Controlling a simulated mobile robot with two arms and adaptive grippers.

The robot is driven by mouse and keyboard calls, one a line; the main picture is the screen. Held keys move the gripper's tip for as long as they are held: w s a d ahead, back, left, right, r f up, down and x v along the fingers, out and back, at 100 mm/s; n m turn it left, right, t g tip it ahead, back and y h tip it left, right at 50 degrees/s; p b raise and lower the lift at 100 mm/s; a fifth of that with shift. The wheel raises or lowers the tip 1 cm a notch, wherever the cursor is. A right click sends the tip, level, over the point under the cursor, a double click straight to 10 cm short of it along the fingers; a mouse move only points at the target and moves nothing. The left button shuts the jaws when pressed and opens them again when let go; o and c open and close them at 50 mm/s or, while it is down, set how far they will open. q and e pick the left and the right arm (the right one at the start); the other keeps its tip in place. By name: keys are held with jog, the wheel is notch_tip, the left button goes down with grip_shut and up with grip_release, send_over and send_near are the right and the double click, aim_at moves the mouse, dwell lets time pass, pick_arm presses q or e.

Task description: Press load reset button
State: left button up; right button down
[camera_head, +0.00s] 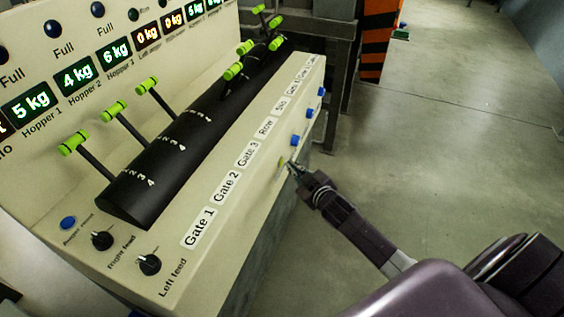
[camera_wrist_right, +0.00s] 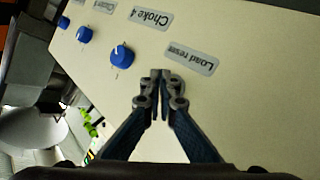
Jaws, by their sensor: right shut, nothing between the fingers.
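The control console (camera_head: 105,30) has a cream front face on its right side. My left gripper is not in view.
Blue knobs sit along the same face, the nearest one (camera_wrist_right: 121,56) beside the fingertips in the wrist view. Green-handled levers (camera_head: 148,85) rise from a black housing (camera_head: 150,190) on the console. Open floor (camera_head: 450,130) lies to the right.

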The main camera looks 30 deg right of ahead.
jog(key=shift+s+d+p, duration=0.85)
jog(key=shift+s+d, duration=0.8)
jog(key=shift+s, duration=0.25)
